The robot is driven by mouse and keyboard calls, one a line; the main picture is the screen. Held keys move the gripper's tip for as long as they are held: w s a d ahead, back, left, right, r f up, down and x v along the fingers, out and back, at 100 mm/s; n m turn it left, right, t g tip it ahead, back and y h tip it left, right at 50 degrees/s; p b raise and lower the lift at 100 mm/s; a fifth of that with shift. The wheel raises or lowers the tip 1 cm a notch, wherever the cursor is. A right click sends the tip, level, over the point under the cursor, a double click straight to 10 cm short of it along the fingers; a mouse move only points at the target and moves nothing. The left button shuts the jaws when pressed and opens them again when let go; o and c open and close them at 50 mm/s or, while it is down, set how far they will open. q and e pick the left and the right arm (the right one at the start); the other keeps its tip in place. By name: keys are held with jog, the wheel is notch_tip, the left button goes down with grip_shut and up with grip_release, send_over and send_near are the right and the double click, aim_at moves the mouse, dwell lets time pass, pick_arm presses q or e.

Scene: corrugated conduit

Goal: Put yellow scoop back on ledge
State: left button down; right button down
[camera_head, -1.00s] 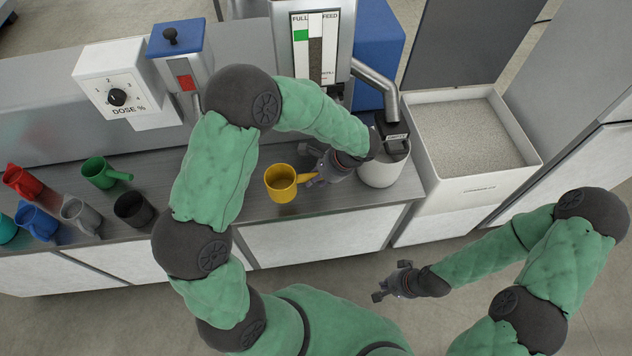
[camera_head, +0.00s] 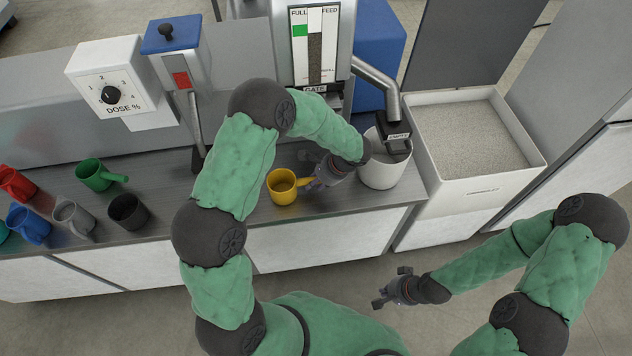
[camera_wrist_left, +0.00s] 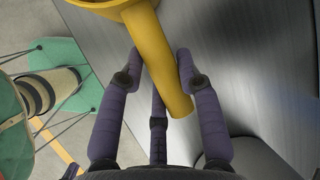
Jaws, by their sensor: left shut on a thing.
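The yellow scoop (camera_head: 283,188) is a small cup with a straight handle, over the front part of the grey ledge (camera_head: 235,205). It looks upright; I cannot tell if its base touches the ledge. My left gripper (camera_head: 312,183) is shut on its handle from the right side. In the left wrist view the handle (camera_wrist_left: 160,60) runs down between the purple fingers (camera_wrist_left: 165,85), and the cup is partly cut off at the top. My right gripper (camera_head: 390,292) hangs empty in front of the counter with its fingers spread.
Red (camera_head: 14,184), blue (camera_head: 30,224), green (camera_head: 97,175), grey (camera_head: 73,216) and black (camera_head: 127,211) scoops stand at the left. A white container (camera_head: 382,172) stands right of my left gripper, under a metal chute (camera_head: 380,85). A white bin of granules (camera_head: 470,140) is further right.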

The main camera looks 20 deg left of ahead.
pick_arm(q)
jog(key=shift+f, duration=0.15)
jog(key=c, duration=0.9)
grip_release()
jog(key=shift+o, duration=0.2)
jog(key=p+v, duration=0.2)
jog(key=v, duration=0.6)
jog(key=shift+a+f, duration=0.1)
jog(key=shift+a, duration=0.05)
